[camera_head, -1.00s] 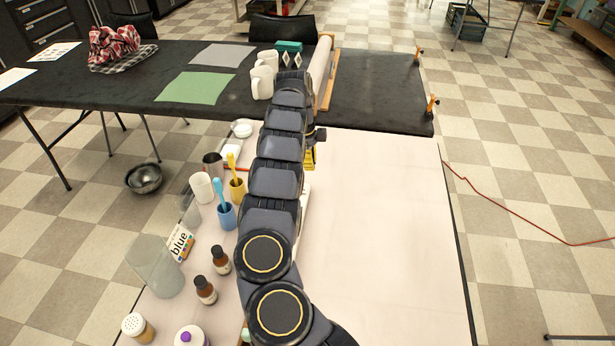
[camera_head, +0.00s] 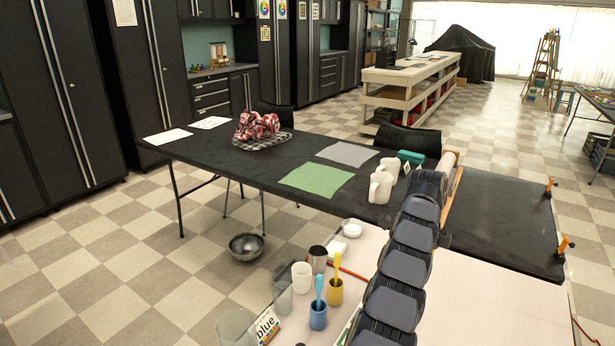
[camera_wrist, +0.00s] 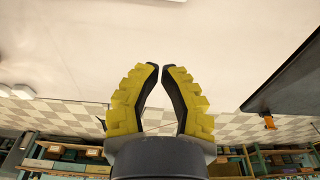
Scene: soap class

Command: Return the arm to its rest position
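My dark segmented arm (camera_head: 405,255) stretches up and away over the pale table (camera_head: 490,305) in the head view. My gripper is hidden behind the arm links there. In the wrist view my gripper (camera_wrist: 160,66) has black fingers with yellow stepped pads. Its fingertips nearly meet, with only a thin gap and nothing held between them. No object touches the fingers in the wrist view.
The pale table's right part is clear.

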